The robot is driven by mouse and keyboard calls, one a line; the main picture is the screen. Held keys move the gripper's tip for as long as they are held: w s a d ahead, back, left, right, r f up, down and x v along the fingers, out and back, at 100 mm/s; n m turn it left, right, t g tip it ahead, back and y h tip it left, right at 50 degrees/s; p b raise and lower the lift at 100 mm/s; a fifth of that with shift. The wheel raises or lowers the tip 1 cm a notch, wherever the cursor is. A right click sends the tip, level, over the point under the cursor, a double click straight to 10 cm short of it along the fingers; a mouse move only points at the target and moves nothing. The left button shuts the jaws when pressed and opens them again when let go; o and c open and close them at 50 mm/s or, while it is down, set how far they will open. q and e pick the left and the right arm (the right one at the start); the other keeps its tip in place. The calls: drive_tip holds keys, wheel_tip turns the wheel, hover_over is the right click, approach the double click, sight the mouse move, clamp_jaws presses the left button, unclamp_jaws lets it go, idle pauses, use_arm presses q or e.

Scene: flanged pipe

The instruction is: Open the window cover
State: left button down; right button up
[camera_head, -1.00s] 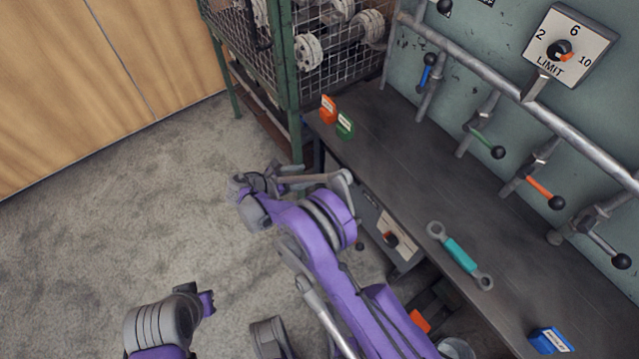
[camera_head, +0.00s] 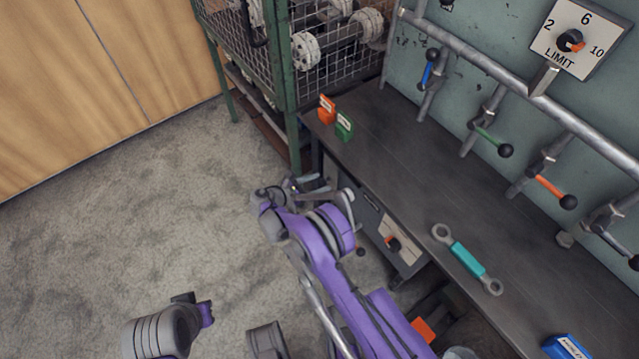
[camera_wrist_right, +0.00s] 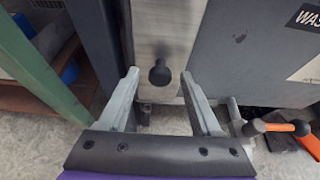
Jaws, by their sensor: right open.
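A brushed metal panel (camera_wrist_right: 165,35) with a round black knob (camera_wrist_right: 159,73) fills the upper middle of the right wrist view. It may be the window cover; no window shows behind it. My right gripper (camera_wrist_right: 159,80) is open and empty, its two fingers on either side of the knob in the picture. I cannot tell how far ahead of the fingertips the knob is. In the head view my right gripper (camera_head: 322,188) is by the bench's front left corner, and the panel is hidden there. My left gripper is not in view; only part of my left arm shows.
The floor (camera_head: 130,215) to the left is clear.

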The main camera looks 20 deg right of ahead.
drive_tip(key=shift+w+d+f, duration=0.1)
drive_tip(key=shift+d+f, duration=0.05)
drive_tip(key=shift+d, duration=0.2)
clamp_jaws()
idle(1.2)
